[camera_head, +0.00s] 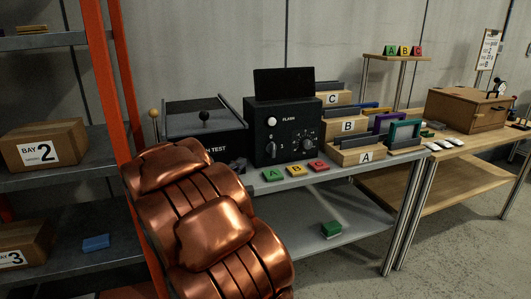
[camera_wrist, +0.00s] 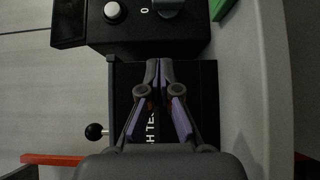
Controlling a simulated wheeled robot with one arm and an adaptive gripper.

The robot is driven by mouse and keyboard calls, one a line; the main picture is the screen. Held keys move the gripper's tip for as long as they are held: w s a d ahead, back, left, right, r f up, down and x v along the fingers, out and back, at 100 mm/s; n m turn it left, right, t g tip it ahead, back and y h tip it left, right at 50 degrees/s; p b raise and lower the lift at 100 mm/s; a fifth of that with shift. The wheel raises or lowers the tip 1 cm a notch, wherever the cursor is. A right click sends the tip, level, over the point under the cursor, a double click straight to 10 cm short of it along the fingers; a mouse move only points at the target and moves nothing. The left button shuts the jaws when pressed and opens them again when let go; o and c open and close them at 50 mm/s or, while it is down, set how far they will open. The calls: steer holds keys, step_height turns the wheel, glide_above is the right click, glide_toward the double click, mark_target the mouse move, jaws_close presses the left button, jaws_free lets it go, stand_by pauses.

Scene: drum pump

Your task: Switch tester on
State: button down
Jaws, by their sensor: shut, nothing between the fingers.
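My gripper (camera_wrist: 159,63) is shut and empty, over the neighbouring black TEST box (camera_wrist: 205,90) and short of the tester's front. My copper arm hides most of the gripper in the head view.
The black TEST box (camera_head: 215,129) with a black ball handle (camera_head: 205,115) stands left of the tester. Coloured A, B, C blocks (camera_head: 296,170) lie before the tester. Lettered wooden racks (camera_head: 360,156) stand right. An orange-posted shelf (camera_head: 105,75) is close on the left.

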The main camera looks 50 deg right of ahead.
steer(key=b, duration=0.2)
glide_toward(270, 145)
steer(key=w+d, duration=0.2)
steer(key=w, duration=0.1)
steer(key=shift+f, duration=0.1)
steer(key=d, duration=0.1)
steer(key=s+d+b, duration=0.1)
steer(key=shift+d, duration=0.35)
steer(key=shift+s+d, duration=0.45)
steer(key=shift+d, duration=0.2)
